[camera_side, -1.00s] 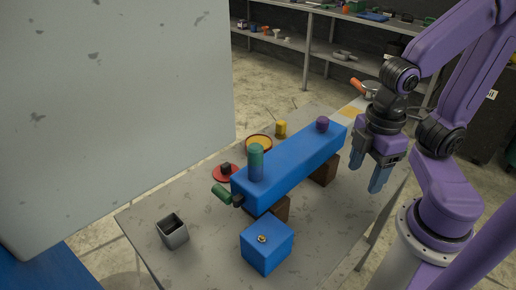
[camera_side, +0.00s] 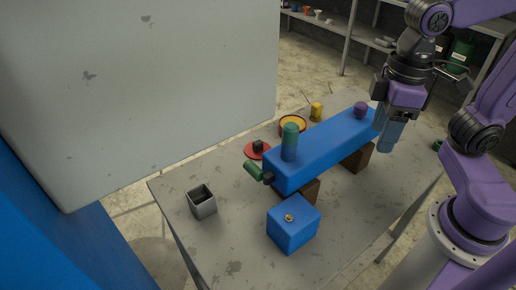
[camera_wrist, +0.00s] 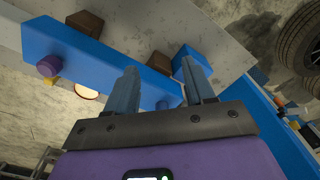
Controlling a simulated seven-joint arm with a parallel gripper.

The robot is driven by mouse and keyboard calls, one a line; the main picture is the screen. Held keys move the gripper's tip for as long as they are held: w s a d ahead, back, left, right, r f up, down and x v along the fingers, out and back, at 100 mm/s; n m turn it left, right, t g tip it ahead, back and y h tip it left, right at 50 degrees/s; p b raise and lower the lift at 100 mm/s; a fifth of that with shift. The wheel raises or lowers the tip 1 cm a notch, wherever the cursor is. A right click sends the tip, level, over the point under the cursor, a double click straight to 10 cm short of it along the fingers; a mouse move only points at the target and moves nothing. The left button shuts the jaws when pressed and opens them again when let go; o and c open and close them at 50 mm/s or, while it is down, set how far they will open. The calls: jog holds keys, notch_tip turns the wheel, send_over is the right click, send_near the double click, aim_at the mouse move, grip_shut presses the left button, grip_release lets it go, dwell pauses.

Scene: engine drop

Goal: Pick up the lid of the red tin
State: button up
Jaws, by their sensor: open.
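The lid (camera_side: 252,153), a flat red disc with a dark knob (camera_side: 258,146), lies on the table left of the long blue block. The red tin (camera_side: 281,130), open with yellow inside, stands behind the block. It also shows in the wrist view (camera_wrist: 87,91), partly hidden by the block. My gripper (camera_side: 390,147) is at the block's right end, well apart from the lid, its fingers pointing down. In the wrist view its fingers (camera_wrist: 160,67) are spread with nothing between them. I cannot make out the lid in the wrist view.
A green-handled piece (camera_side: 255,171) juts out left. A blue box (camera_side: 293,226) and grey open container (camera_side: 202,202) stand in front. A yellow piece (camera_side: 316,111) stands behind.

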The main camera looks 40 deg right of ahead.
jog(key=w+a+r+m, duration=0.1)
jog(key=w+a+m, duration=0.5)
jog(key=w, duration=0.4)
jog(key=m, duration=2.1)
send_over(258, 142)
notch_tip(258, 142, down, 2)
notch_tip(258, 142, down, 23)
jog(key=shift+r, duration=0.1)
grip_shut()
